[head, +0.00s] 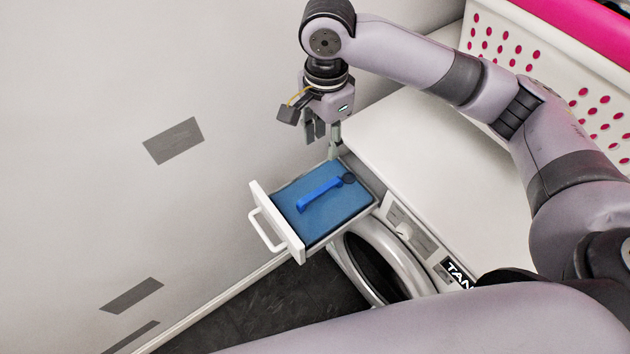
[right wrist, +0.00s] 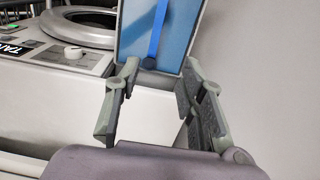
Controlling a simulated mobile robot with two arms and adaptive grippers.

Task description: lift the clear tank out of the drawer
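The tank (head: 345,208) sits inside the open drawer (head: 277,213), and its top looks blue. A bright blue handle bar (head: 320,192) runs along the top, with a dark round knob at its end nearest the machine. The tank also shows in the right wrist view (right wrist: 178,42), beyond the fingertips. My right gripper (head: 324,142) is above the drawer's inner end, pointing down. In the right wrist view my right gripper (right wrist: 160,72) has its fingers spread, with nothing between them. The tank's sides are hidden in the drawer. My left gripper is not in view.
The white dryer (head: 420,150) has a bare top beside the drawer and a round door (head: 380,262) below. A white basket (head: 545,62) with pink holes and rim stands on top at the back right. A grey wall is close on the left.

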